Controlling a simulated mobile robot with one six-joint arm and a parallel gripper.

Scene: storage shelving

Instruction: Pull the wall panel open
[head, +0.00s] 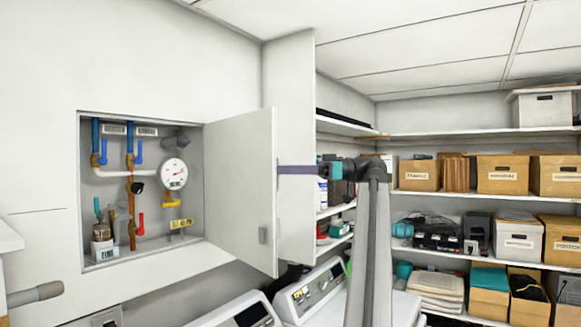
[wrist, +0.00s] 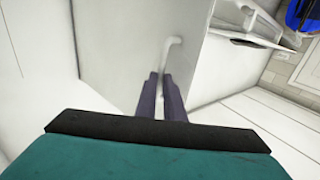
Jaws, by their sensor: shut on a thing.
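The white wall panel (head: 238,185) stands swung well out from its wall recess (head: 142,255), with pipes and a gauge showing inside. In the wrist view, the fingers (wrist: 163,80) are shut on a thin white bent handle (wrist: 174,42) on the panel (wrist: 115,45). The outer face and most of the handle are hidden in the head view.
A round gauge (head: 173,172), blue valves and a copper pipe fill the recess. White machines (head: 313,293) stand below the panel. Shelves (head: 450,194) with boxes line the right and back. A white partition (head: 295,140) stands just behind the panel.

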